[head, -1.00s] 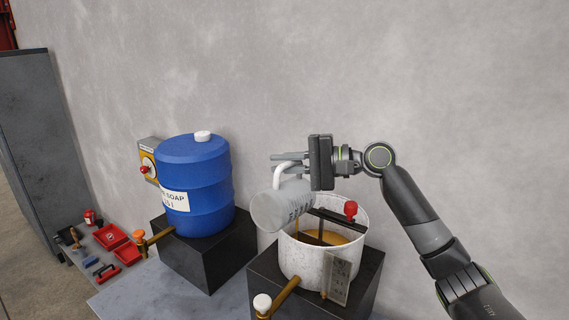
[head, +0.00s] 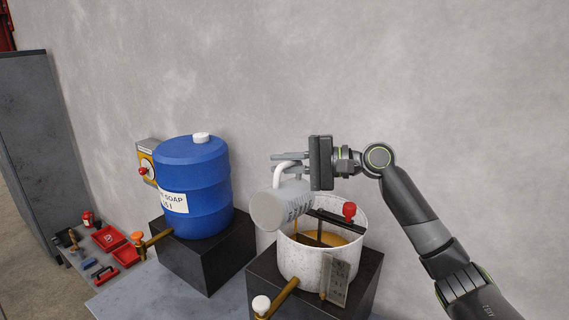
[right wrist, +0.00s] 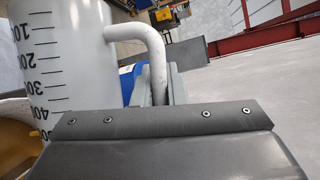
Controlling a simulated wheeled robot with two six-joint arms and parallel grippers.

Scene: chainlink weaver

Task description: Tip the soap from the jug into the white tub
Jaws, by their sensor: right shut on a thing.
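The jug (head: 282,206) is translucent grey with dark graduation marks and a white handle. In the head view it is tipped far over, its base toward the left and its mouth over the white tub (head: 303,265). A thin amber stream shows below its mouth, and amber liquid (head: 335,239) lies in the tub. My right gripper (head: 290,162) is shut on the jug's handle, above the tub. In the right wrist view the jug's marked wall (right wrist: 65,70) and its handle (right wrist: 150,50) show close up. How much soap is in the jug cannot be told. My left gripper is out of view.
A dark bar with a red knob (head: 349,209) crosses the tub's top. The tub stands on a dark block with a brass tap (head: 284,298) in front. A blue soap drum (head: 205,190) stands to the left on another block. Red trays (head: 107,238) lie at the far left.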

